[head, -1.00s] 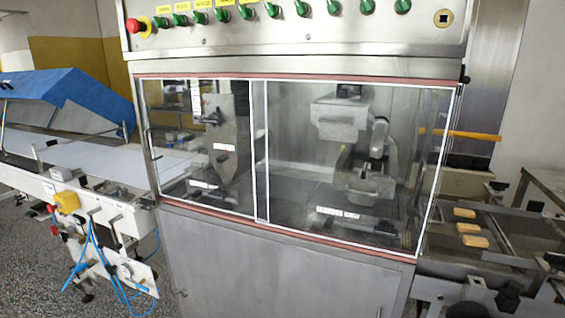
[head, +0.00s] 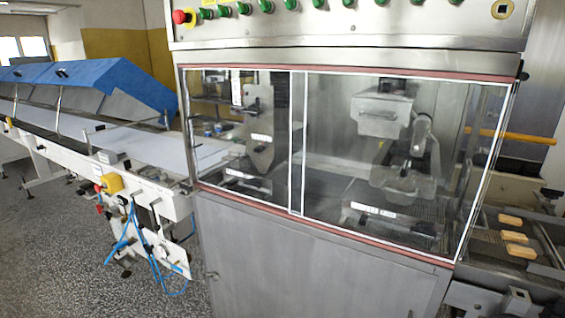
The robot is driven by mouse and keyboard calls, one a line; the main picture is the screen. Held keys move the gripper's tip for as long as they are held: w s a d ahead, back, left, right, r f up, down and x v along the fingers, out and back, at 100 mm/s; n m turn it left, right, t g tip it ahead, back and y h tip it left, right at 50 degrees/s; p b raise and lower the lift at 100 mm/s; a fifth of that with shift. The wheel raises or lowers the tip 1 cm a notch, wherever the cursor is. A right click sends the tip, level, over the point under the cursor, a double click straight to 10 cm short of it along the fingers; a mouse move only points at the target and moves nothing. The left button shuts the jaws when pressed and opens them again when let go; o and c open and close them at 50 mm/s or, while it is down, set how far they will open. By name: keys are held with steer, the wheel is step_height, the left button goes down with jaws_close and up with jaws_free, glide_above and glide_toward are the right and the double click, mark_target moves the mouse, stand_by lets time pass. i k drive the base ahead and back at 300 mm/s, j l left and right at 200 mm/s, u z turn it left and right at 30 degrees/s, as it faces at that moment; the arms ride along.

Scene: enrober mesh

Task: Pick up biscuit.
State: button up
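Three light-brown biscuits lie on the dark mesh belt at the far right of the head view. The back biscuit (head: 510,220), the middle biscuit (head: 514,237) and the front biscuit (head: 521,251) form a short row, close together. They lie just right of the glass-fronted machine. My gripper and arm are not in view.
The steel enrober cabinet (head: 300,262) with glass doors stands in front and fills the centre. A white conveyor (head: 120,140) with blue covers (head: 110,78) runs off to the left, with blue hoses (head: 150,255) hanging beneath. Speckled floor (head: 60,240) is free at lower left.

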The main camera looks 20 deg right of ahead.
mark_target(512, 235)
steer(key=z, duration=1.3)
